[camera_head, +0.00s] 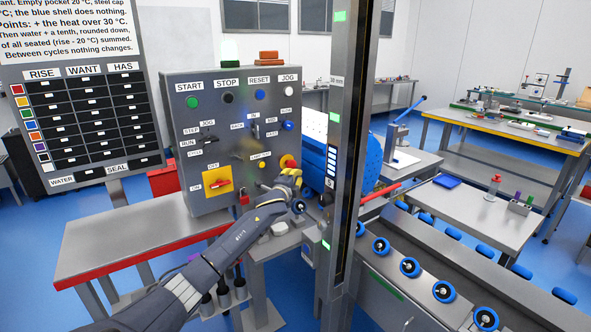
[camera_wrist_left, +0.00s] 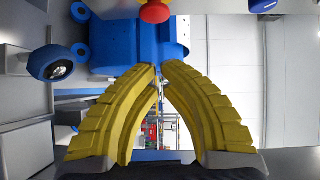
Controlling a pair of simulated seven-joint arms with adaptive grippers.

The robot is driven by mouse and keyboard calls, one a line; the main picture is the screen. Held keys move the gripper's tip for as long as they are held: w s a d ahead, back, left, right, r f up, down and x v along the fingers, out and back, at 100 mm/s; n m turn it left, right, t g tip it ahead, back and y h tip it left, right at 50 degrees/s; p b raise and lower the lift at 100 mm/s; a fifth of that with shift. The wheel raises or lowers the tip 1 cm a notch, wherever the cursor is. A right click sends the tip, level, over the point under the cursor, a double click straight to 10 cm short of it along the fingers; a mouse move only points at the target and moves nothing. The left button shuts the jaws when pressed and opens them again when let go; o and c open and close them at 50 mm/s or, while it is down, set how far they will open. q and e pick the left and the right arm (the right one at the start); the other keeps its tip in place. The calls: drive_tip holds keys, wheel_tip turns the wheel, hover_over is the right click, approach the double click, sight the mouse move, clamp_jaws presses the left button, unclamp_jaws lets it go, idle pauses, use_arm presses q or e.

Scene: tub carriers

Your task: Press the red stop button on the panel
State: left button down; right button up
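The grey control panel (camera_head: 240,135) stands upright on a table in the head view. A red mushroom button (camera_head: 288,161) sits at its lower right edge; it also shows at the top of the left wrist view (camera_wrist_left: 155,12). The button under the STOP label (camera_head: 228,97) looks black. My left gripper (camera_head: 292,173) has yellow fingers, just below and beside the red button and partly in front of the panel edge. In the left wrist view its fingertips (camera_wrist_left: 161,67) come together with nothing held. Contact with the button cannot be told. My right gripper is out of view.
A yellow plate with a red rotary switch (camera_head: 218,184) is at the panel's lower left. A dark upright post (camera_head: 347,130) stands right of the gripper, with a blue drum (camera_head: 368,160) behind it. A roller conveyor (camera_head: 400,285) fills the lower right.

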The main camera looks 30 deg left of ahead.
sight(294, 165)
use_arm(q)
drive_tip(key=w+a, duration=0.4)
drive_tip(key=w, duration=0.3)
drive_tip(key=shift+a+f, duration=0.25)
drive_tip(key=shift+w, duration=0.1)
idle(0.4)
drive_tip(key=shift+w+a, duration=0.2)
drive_tip(key=shift+a, duration=0.3)
drive_tip(key=shift+w+a, duration=0.2)
drive_tip(key=shift+a, duration=0.25)
